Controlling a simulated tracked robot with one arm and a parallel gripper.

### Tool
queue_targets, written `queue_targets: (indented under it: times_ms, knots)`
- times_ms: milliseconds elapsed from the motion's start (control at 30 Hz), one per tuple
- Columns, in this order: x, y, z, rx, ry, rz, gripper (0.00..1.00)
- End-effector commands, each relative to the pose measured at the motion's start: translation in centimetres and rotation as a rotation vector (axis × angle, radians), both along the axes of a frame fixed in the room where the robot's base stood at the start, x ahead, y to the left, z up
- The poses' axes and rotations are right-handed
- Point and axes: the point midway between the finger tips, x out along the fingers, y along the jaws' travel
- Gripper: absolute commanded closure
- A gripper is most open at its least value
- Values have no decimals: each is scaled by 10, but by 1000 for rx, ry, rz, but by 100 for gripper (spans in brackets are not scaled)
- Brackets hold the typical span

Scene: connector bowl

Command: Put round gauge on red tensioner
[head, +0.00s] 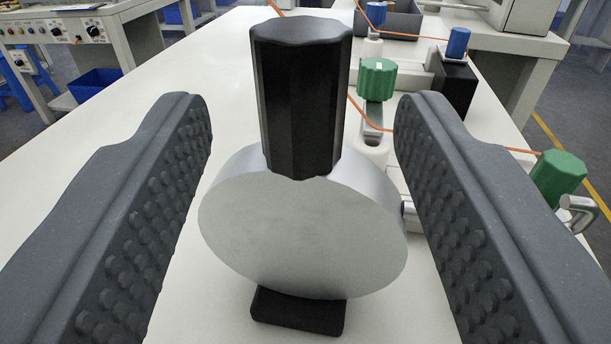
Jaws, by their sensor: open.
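The round gauge is a silver disc (300,235) with a tall black ribbed knob on top and a small black foot below. It stands upright on the white table, close in front of me. My gripper (303,120) is open, with its two dark studded fingers on the left and right of the gauge. Gaps show between the fingers and the gauge, and the gripper holds nothing. I see no red tensioner in this view.
Right behind the gauge are a green knob (377,79), a black block (455,86) with a blue cap, and another green knob (558,176). An orange cable (508,149) runs among them. The white table (190,85) is clear at left. A grey bin (390,24) stands behind.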

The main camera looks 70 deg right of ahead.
Motion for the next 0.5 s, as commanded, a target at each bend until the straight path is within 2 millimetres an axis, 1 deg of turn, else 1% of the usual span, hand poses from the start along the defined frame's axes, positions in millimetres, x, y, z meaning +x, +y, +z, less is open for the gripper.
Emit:
queue_targets:
  times_ms: [33, 200, 500]
  knots:
    - [2, -7, 0, -2, -2, -2, 51]
    - [7, -18, 0, 0, -1, 1, 51]
    - [8, -20, 0, 1, 0, 3, 51]
